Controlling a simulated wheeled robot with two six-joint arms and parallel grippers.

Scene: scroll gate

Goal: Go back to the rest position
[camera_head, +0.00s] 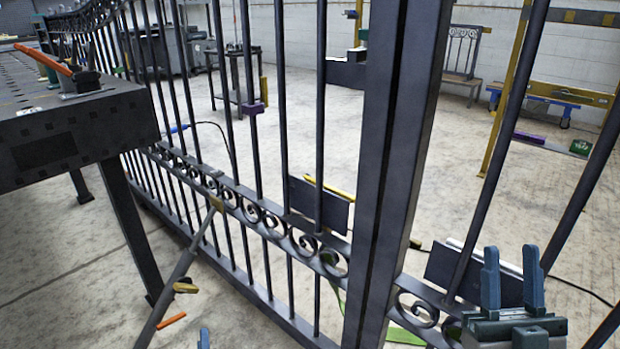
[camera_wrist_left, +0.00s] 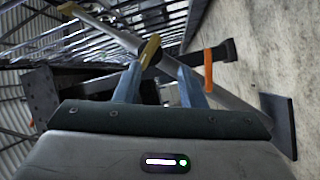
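The dark scroll gate (camera_head: 395,150) fills the middle of the head view, with a row of scrolls along its lower rail. My right gripper (camera_head: 511,262) is at the lower right in front of the gate, its two blue fingers upright and apart with nothing between them. Only a blue fingertip of my left gripper (camera_head: 204,340) shows at the bottom edge of the head view. In the left wrist view, the left gripper (camera_wrist_left: 152,65) has its fingers spread. A grey bar (camera_wrist_left: 230,101) passes beyond them, apparently not held.
A dark worktable (camera_head: 75,125) with an orange-handled clamp (camera_head: 45,60) stands at the left. A grey pole (camera_head: 180,267) leans against the gate. A bench (camera_head: 462,60) stands behind, with open floor between.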

